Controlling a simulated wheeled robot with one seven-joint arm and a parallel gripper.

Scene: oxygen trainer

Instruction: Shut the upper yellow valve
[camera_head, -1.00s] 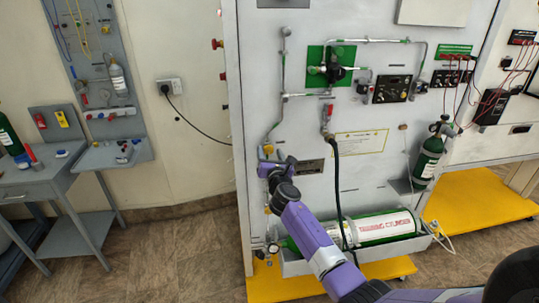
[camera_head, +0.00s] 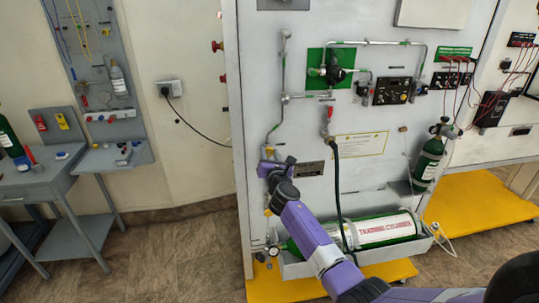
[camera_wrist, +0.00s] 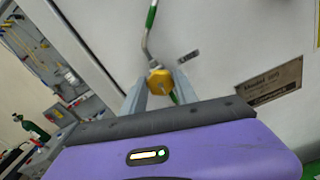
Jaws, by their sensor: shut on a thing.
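The upper yellow valve (camera_wrist: 160,80) sits on a thin pipe running up the grey panel. In the wrist view its yellow handle lies between my two fingers. My gripper (camera_wrist: 161,90) is shut on that handle, with one finger on each side. In the head view, my purple wrist covers most of the valve, and only a little yellow (camera_head: 268,151) shows above it. A lower yellow valve (camera_head: 268,211) is on the same pipe, below my wrist.
The training cylinder (camera_head: 385,229) lies in a trough at the panel's foot. A black hose (camera_head: 337,185) hangs right of my arm. A metal label plate (camera_head: 309,168) is close beside my wrist. A side table (camera_head: 38,187) stands left, with open floor between.

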